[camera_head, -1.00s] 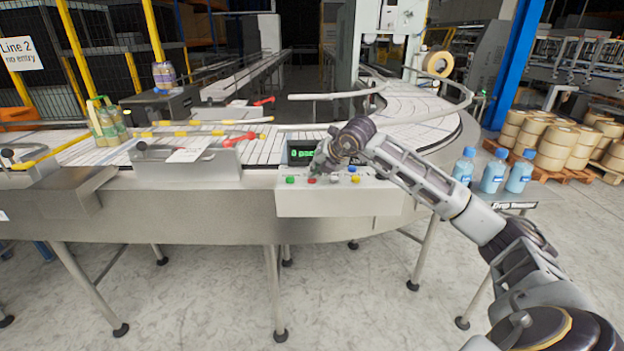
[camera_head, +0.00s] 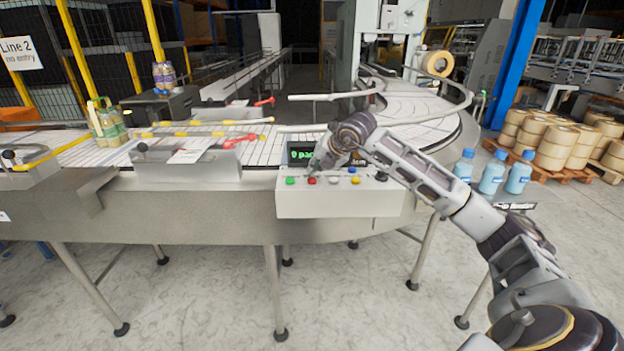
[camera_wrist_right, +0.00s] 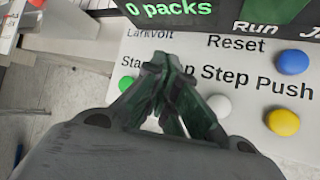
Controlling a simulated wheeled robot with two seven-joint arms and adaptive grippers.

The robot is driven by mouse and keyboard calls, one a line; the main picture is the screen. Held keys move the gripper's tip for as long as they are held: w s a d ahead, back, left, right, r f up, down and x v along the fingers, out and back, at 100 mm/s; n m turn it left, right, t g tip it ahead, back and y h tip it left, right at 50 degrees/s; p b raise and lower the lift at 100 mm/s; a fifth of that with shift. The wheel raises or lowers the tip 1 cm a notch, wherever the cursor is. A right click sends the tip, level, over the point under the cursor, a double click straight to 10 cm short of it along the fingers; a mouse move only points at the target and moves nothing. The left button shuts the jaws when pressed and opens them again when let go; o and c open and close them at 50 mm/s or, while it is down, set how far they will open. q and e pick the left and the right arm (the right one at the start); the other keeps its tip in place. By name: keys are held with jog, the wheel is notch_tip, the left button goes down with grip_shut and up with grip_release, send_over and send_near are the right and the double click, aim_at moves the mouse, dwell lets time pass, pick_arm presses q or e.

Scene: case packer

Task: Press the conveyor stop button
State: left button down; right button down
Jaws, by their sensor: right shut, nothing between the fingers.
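The control box (camera_head: 340,204) is a pale panel on the conveyor's front edge. Its red button (camera_head: 311,181) lies between a green button (camera_head: 290,181) and a white button (camera_head: 332,181). My right gripper (camera_head: 315,171) is shut and empty, pointing down just above the red button; whether it touches is unclear. In the right wrist view my fingers (camera_wrist_right: 160,62) hide the red button and part of its label. The green button (camera_wrist_right: 122,104) shows left of them and the white button (camera_wrist_right: 219,105) right. My left gripper is not in view.
A display (camera_head: 300,155) behind the buttons reads "0 packs" in the wrist view. Blue (camera_wrist_right: 291,60) and yellow (camera_wrist_right: 283,122) buttons sit to the right. Blue bottles (camera_head: 491,173) stand right of the box.

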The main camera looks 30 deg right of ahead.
jog(key=shift+r, duration=0.15)
jog(key=shift+r+p, duration=1.45)
jog(key=shift+r, duration=0.9)
jog(key=shift+a, duration=0.1)
